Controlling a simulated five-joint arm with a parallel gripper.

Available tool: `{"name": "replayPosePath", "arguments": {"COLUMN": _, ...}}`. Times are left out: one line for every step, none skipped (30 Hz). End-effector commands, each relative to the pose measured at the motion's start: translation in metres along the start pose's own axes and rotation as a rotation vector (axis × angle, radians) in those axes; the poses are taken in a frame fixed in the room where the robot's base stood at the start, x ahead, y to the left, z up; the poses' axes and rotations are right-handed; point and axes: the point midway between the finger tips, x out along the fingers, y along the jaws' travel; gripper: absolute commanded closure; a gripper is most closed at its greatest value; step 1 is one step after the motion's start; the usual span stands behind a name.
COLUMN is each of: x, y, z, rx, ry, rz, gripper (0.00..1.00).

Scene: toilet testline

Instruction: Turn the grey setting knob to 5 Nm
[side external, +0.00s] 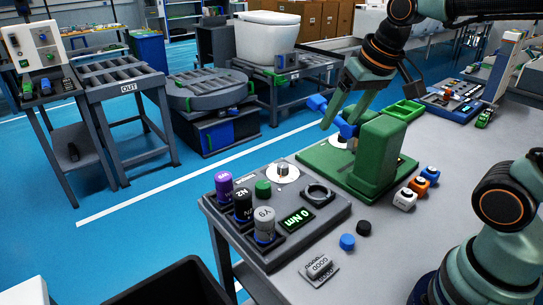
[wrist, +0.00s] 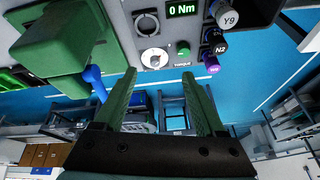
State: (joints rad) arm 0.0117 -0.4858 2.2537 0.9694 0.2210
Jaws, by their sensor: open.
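The grey setting knob (side external: 283,170) sits on a round white dial (side external: 283,178) at the back of the grey panel (side external: 330,222). In the wrist view the knob (wrist: 154,57) shows beyond my fingertips, roughly between them in the picture. The green display (side external: 297,218) reads 0 Nm; it also shows in the wrist view (wrist: 183,8). My gripper (side external: 340,123) is open and empty, raised above the bench, behind and to the right of the knob in the side view, apart from it. My gripper's two green fingers (wrist: 158,62) are spread wide in the wrist view.
A green fixture (side external: 380,155) with a blue lever (side external: 317,103) stands right of the panel, close to my fingers in the side view. Purple, black and grey capped cylinders (side external: 265,222) stand at the panel's left. A green button (side external: 263,187) is beside the dial.

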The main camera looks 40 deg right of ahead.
Motion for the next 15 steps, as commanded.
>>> {"name": "replayPosePath", "arguments": {"x": 0.004, "y": -0.002, "z": -0.013, "rx": 0.056, "ry": -0.027, "rz": 0.008, "gripper": 0.28}}
{"name": "replayPosePath", "arguments": {"x": 0.005, "y": -0.002, "z": -0.02, "rx": 0.091, "ry": -0.04, "rz": 0.013, "gripper": 0.28}}
{"name": "replayPosePath", "arguments": {"x": 0.008, "y": -0.004, "z": -0.029, "rx": 0.138, "ry": -0.056, "rz": 0.019, "gripper": 0.28}}
{"name": "replayPosePath", "arguments": {"x": 0.011, "y": -0.004, "z": -0.035, "rx": 0.173, "ry": -0.069, "rz": 0.025, "gripper": 0.28}}
{"name": "replayPosePath", "arguments": {"x": 0.014, "y": -0.005, "z": -0.042, "rx": 0.208, "ry": -0.08, "rz": 0.031, "gripper": 0.28}}
{"name": "replayPosePath", "arguments": {"x": 0.018, "y": -0.006, "z": -0.051, "rx": 0.256, "ry": -0.096, "rz": 0.04, "gripper": 0.28}}
{"name": "replayPosePath", "arguments": {"x": 0.022, "y": -0.006, "z": -0.057, "rx": 0.292, "ry": -0.108, "rz": 0.047, "gripper": 0.28}}
{"name": "replayPosePath", "arguments": {"x": 0.026, "y": -0.007, "z": -0.064, "rx": 0.327, "ry": -0.119, "rz": 0.053, "gripper": 0.28}}
{"name": "replayPosePath", "arguments": {"x": 0.032, "y": -0.008, "z": -0.072, "rx": 0.373, "ry": -0.135, "rz": 0.064, "gripper": 0.28}}
{"name": "replayPosePath", "arguments": {"x": 0.037, "y": -0.008, "z": -0.078, "rx": 0.408, "ry": -0.146, "rz": 0.072, "gripper": 0.28}}
{"name": "replayPosePath", "arguments": {"x": 0.043, "y": -0.008, "z": -0.084, "rx": 0.444, "ry": -0.156, "rz": 0.08, "gripper": 0.28}}
{"name": "replayPosePath", "arguments": {"x": 0.05, "y": -0.009, "z": -0.091, "rx": 0.491, "ry": -0.171, "rz": 0.093, "gripper": 0.28}}
{"name": "replayPosePath", "arguments": {"x": 0.056, "y": -0.009, "z": -0.097, "rx": 0.526, "ry": -0.181, "rz": 0.102, "gripper": 0.28}}
{"name": "replayPosePath", "arguments": {"x": 0.062, "y": -0.009, "z": -0.102, "rx": 0.56, "ry": -0.192, "rz": 0.112, "gripper": 0.28}}
{"name": "replayPosePath", "arguments": {"x": 0.071, "y": -0.009, "z": -0.108, "rx": 0.606, "ry": -0.205, "rz": 0.125, "gripper": 0.28}}
